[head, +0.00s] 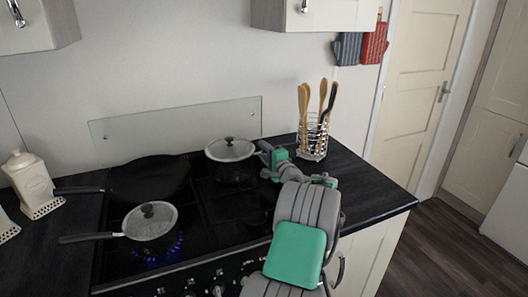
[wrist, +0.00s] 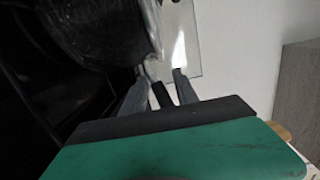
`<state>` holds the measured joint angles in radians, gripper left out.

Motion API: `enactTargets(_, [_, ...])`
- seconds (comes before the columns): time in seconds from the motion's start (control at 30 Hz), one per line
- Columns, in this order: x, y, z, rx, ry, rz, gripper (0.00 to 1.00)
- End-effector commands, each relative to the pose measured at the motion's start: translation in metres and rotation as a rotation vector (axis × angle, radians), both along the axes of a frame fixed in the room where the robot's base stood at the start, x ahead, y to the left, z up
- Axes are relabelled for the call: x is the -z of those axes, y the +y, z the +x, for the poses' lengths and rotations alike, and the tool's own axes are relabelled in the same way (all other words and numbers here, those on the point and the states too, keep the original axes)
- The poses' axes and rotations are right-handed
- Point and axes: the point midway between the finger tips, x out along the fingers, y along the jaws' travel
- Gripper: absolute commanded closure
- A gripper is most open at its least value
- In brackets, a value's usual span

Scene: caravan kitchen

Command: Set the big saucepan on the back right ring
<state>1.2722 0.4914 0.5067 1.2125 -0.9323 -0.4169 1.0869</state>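The big saucepan (head: 232,172), dark-sided with a glass lid and black knob, stands upright at the back right of the hob (head: 205,215), over the back right ring, which it hides. Its dark handle points right towards my gripper (head: 266,150). In the wrist view, the saucepan's side (wrist: 105,30) is at the upper left and its handle (wrist: 161,95) lies between the two grey fingers of my gripper (wrist: 158,84). Gaps show on both sides of the handle, so the fingers are around it but apart from it.
A smaller lidded saucepan (head: 150,224) sits front left over a lit blue flame (head: 160,252). A black frying pan (head: 150,178) is at the back left. A utensil holder (head: 313,138) stands right of my gripper. A glass splashback (head: 180,130) is behind the hob.

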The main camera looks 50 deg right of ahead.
Motion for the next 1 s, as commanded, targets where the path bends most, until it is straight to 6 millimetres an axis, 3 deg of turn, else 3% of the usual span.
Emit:
enactTargets(0.1, [0.000,0.000,0.000,0.000,0.000,0.000,0.55])
enactTargets(0.43, [-0.001,0.002,-0.007,0.001,0.000,0.001,0.55])
enactTargets(0.8, [0.000,0.040,-0.086,0.005,0.000,0.001,0.55])
enactTargets(1.0, [-0.001,0.051,-0.107,0.001,0.000,0.001,0.55])
